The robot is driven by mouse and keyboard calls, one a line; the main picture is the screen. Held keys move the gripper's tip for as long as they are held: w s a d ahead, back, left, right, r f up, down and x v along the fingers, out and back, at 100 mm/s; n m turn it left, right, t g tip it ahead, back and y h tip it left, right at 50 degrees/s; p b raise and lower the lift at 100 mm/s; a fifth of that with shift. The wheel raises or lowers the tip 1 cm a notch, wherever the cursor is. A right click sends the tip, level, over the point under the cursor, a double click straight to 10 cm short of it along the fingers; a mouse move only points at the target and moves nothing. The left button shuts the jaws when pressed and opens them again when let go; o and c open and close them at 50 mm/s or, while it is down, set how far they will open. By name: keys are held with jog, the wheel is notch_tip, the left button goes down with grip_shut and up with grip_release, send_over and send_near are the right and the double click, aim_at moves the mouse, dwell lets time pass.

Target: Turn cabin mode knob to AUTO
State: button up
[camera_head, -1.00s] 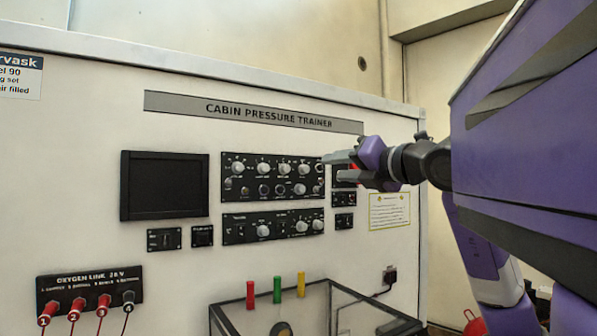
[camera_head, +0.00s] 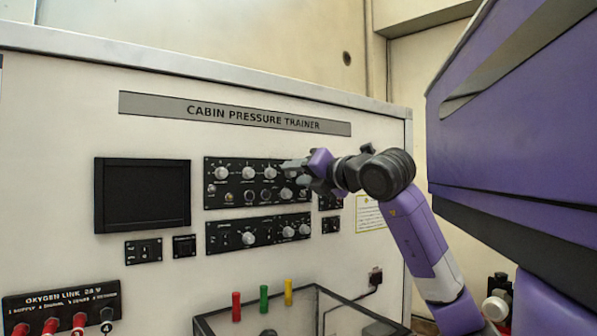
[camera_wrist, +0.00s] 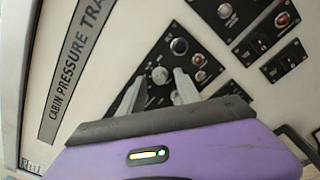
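My gripper (camera_head: 287,167) is at the panel's upper right end and hides the knob area there. In the wrist view my gripper (camera_wrist: 161,80) is open, its two grey fingers on either side of a pale round knob (camera_wrist: 160,75). I cannot tell whether the fingers touch it.
A lower knob panel (camera_head: 258,233) sits beneath, with a dark screen (camera_head: 143,194) to the left. Small switch panels are close to my gripper on the right. A clear-sided case (camera_head: 208,325) with a red, a green and a yellow cylinder stands below.

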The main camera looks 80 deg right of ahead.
grip_shut()
